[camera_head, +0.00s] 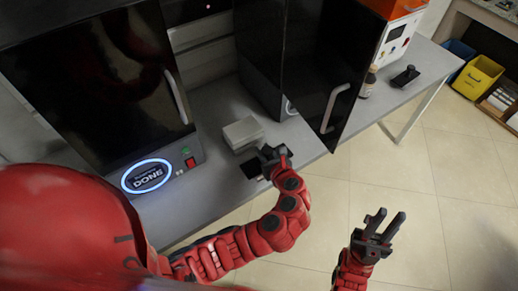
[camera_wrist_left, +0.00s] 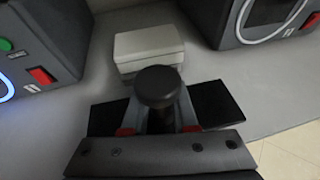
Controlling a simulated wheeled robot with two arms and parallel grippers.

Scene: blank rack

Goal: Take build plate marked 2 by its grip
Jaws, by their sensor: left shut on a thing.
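A flat black build plate (camera_head: 251,169) lies at the front edge of the grey bench, partly hidden by my left gripper (camera_head: 273,157). In the left wrist view the plate (camera_wrist_left: 218,104) shows on both sides of a dark round grip (camera_wrist_left: 157,87). My left gripper is shut on this grip, a finger on either side. No number is readable on the plate. My right gripper (camera_head: 377,229) is open and empty, away from the bench over the floor. Another small black object with a raised part (camera_head: 405,76), perhaps a similar plate, lies at the bench's right end.
A pale box (camera_head: 243,132) stands just behind the plate. A dark printer (camera_head: 100,85) with a lit "DONE" ring (camera_head: 147,176) is at left. Another machine's dark door (camera_head: 325,70) sticks out on the right. A small bottle (camera_head: 369,83) and a yellow bin (camera_head: 478,77) are further right.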

